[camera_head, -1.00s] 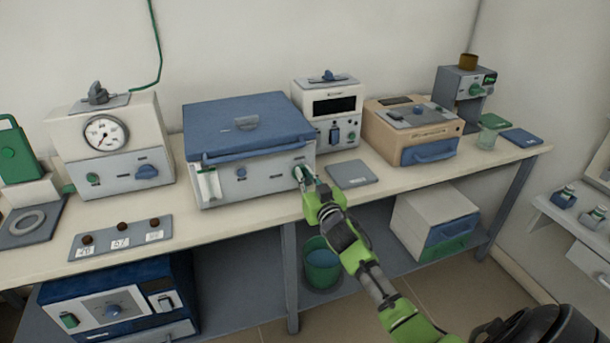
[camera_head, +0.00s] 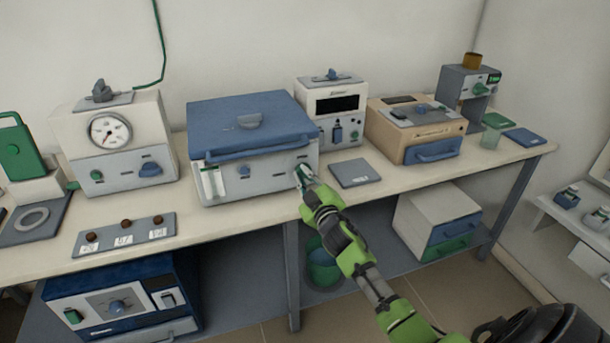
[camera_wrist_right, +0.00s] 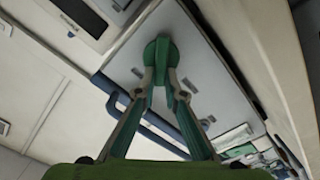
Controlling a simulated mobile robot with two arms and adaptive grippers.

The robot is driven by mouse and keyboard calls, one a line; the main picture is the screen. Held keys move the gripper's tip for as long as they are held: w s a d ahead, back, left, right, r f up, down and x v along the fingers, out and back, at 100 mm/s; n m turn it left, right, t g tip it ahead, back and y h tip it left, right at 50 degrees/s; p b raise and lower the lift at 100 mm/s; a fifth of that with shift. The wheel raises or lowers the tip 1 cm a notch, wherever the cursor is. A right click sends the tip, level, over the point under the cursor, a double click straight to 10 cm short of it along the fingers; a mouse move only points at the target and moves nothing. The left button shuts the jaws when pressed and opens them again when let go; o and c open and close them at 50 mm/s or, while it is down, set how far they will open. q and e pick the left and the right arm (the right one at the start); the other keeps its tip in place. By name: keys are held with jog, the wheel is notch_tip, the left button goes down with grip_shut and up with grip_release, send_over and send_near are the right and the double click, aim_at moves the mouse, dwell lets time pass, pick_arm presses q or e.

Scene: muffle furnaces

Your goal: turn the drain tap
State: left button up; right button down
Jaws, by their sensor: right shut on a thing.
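The blue-lidded bath (camera_head: 250,125) with a light grey front stands in the middle of the bench in the head view. Its green drain tap (camera_wrist_right: 160,49) sits on the front panel in the wrist view. In the head view the tap is mostly hidden by my right gripper (camera_head: 302,175), at the lower right of that front. In the wrist view the two fingers of the right gripper (camera_wrist_right: 160,82) close together on the tap's lower part. My left gripper is not in view.
A gauge unit (camera_head: 115,145) stands left of the bath, a display unit (camera_head: 331,107) and a beige unit (camera_head: 415,132) to its right. A grey pad (camera_head: 354,173) lies right of my gripper. A green bucket (camera_head: 322,268) stands below on the lower shelf.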

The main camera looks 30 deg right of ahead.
jog(key=n, duration=0.3)
jog(key=f+n, duration=0.1)
jog(key=n, duration=0.1)
jog(key=shift+w+a+n+b, duration=0.1)
jog(key=shift+a+n+b, duration=0.15)
jog(key=shift+n+b, duration=0.05)
jog(key=shift+a+f+n, duration=0.1)
jog(key=shift+f+n, duration=0.05)
jog(key=shift+n, duration=0.85)
jog(key=shift+f+n, duration=0.15)
jog(key=shift+n, duration=0.85)
jog(key=c, duration=2.1)
grip_release()
jog(key=v, duration=1.2)
jog(key=shift+f, duration=0.1)
